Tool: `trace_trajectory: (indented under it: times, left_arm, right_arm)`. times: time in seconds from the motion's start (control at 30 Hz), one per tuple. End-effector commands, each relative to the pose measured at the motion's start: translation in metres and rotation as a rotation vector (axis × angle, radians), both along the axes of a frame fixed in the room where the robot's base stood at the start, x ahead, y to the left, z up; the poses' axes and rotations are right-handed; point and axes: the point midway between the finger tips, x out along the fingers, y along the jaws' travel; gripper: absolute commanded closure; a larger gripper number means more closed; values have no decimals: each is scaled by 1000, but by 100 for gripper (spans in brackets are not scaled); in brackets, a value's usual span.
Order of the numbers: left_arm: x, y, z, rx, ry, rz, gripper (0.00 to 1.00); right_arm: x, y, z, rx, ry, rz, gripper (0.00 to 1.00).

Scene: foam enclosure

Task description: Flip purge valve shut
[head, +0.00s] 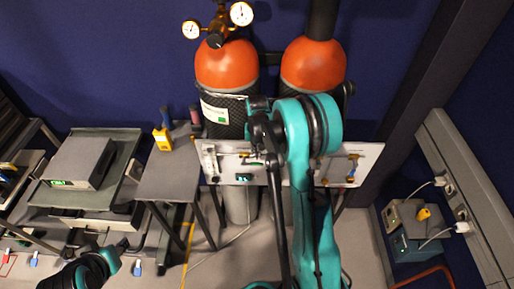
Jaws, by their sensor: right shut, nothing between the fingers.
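A white valve panel (224,172) stands in front of two orange-topped gas cylinders. It carries small fittings, a small green display (244,177) and brass fittings (351,170) on its right part. I cannot tell which fitting is the purge valve. My right arm rises in front of the panel and hides its middle. My right gripper (258,152) is shut and empty, pointing down in front of the panel's left-middle part. I cannot tell whether it touches anything. My left arm shows at the bottom left, dark with teal parts, away from the panel; its fingers are not clear.
The cylinders (227,66) carry a regulator with two gauges (241,14). A small grey table (168,180) with a yellow device (162,139) stands left of the panel. A grey box (78,162) sits farther left. Boxes with cables (405,240) stand at the right.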

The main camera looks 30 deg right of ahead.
Motion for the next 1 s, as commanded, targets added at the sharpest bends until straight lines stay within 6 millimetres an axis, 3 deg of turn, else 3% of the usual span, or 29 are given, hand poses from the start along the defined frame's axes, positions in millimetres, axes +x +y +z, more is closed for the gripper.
trace_trajectory:
  times: [0.2,1.0]
  left_arm:
    - [0,0,-5,0,0,0,64]
    - [0,0,-12,0,0,0,64]
  right_arm:
    - [0,0,-19,0,0,0,100]
    - [-2,-2,-25,54,-33,-1,100]
